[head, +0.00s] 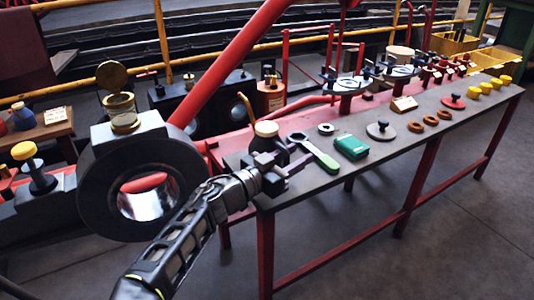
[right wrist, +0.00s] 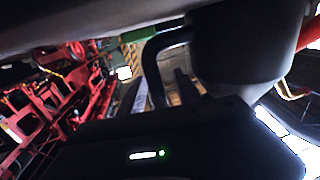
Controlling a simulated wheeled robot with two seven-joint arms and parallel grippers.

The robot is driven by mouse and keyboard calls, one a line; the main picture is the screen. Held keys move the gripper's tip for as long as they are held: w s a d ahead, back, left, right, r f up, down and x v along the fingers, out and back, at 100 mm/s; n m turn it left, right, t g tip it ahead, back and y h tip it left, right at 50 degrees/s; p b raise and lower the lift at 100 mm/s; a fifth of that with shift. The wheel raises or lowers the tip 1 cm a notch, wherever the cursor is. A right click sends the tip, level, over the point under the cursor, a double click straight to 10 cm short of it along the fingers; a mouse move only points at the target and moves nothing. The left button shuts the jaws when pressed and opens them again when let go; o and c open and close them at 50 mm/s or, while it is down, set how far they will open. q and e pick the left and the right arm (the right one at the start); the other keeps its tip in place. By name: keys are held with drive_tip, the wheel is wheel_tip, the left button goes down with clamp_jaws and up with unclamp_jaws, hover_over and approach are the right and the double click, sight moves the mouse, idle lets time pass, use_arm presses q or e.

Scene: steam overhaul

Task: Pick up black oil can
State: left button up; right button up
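The black oil can (head: 264,143) stands at the near left end of the grey bench, with a pale top and a thin brass spout rising to the left. My right gripper (head: 293,160) is at the can's near side, its fingers spread apart. The can's lower part is hidden behind the gripper. In the right wrist view a large dark rounded body (right wrist: 248,45), seemingly the can, is very close, with a dark curved bar beside it. I cannot tell whether the fingers touch the can. My left gripper is not in view.
A green-handled wrench (head: 318,155) lies just right of the gripper, then a green box (head: 351,146), a grey disc with a knob (head: 380,131) and several brown rings. A big dark ring-shaped machine part (head: 110,190) stands left of my right arm. Red bars rise behind the bench.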

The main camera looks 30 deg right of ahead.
drive_tip(key=shift+c, duration=0.4)
clamp_jaws()
idle(1.0)
